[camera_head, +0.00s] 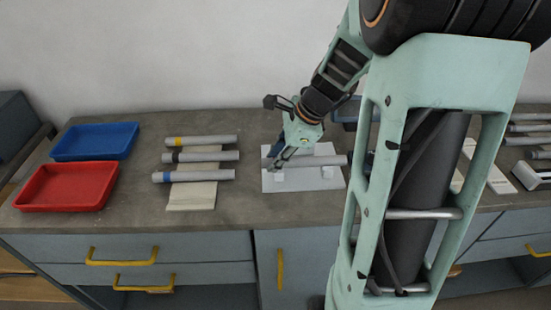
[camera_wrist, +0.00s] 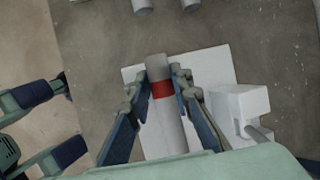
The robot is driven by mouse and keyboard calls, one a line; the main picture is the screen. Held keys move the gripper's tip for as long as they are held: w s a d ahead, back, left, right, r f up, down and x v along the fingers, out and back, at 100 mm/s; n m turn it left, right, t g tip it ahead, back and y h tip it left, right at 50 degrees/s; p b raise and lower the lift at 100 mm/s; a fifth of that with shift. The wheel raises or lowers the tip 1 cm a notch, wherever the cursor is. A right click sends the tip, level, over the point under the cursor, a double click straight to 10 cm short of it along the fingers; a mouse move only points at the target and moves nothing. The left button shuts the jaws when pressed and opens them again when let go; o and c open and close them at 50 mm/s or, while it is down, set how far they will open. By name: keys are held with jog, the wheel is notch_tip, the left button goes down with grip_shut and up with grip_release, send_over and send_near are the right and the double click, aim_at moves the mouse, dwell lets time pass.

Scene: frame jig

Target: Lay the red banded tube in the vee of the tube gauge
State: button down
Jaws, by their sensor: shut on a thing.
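The red banded tube (camera_wrist: 161,90) is grey with one red band near its end, and it lies between my fingers in the wrist view. My gripper (camera_wrist: 160,75) is shut on it, around the banded end. In the head view the tube (camera_head: 325,160) is roughly level above the white plate of the tube gauge (camera_head: 268,184), with my gripper (camera_head: 278,160) at its left part. Small white blocks of the gauge show below the tube. I cannot tell whether the tube touches the vee. In the wrist view the gauge plate (camera_wrist: 222,68) shows under the fingers.
A blue tray (camera_head: 95,142) and a red tray (camera_head: 65,187) stand at the far left. A white block (camera_wrist: 240,104) stands right of my fingers. More tubes lie at the far right.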

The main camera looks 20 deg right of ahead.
jog(key=shift+s+f, duration=0.3)
jog(key=shift+f, duration=0.3)
jog(key=c, duration=1.9)
grip_release()
jog(key=shift+c, duration=0.2)
jog(key=shift+o, duration=1.4)
jog(key=shift+w, duration=0.1)
jog(key=shift+w+f, duration=0.1)
jog(key=shift+w, duration=0.05)
jog(key=shift+d, duration=0.1)
jog(key=shift+r, duration=0.3)
jog(key=shift+d+r, duration=0.15)
jog(key=shift+r, duration=0.15)
jog(key=v, duration=1.1)
